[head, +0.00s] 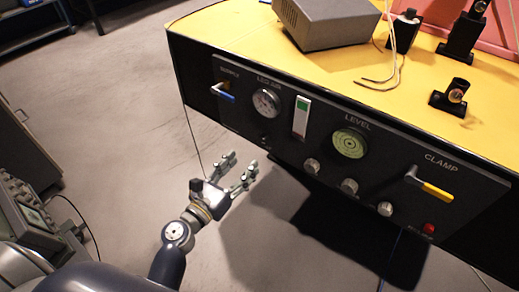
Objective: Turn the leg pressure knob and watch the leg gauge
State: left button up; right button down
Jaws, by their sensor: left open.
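The leg gauge (266,102) is a round white dial with a silver rim on the left part of the black front panel (240,118). Its label above reads partly as "LEG". The needle is too small to read. A small dark shape (265,140) sits below the gauge; I cannot tell whether it is the leg pressure knob. My left gripper (239,164) is open and empty, in front of and below the panel's left part. It appears apart from the panel and points up toward it. My right gripper is not in view.
The panel also bears a blue-handled supply lever (222,93), a green and red switch (301,117), a level vial (349,143), silver knobs (349,187) and a yellow clamp lever (430,188). A grey box (327,22) lies on the yellow top. Open floor lies left.

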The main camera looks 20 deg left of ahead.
aim_at(261, 143)
pick_arm(q)
jog(key=x, duration=1)
jog(key=shift+f, duration=0.1)
jog(key=c, duration=1.1)
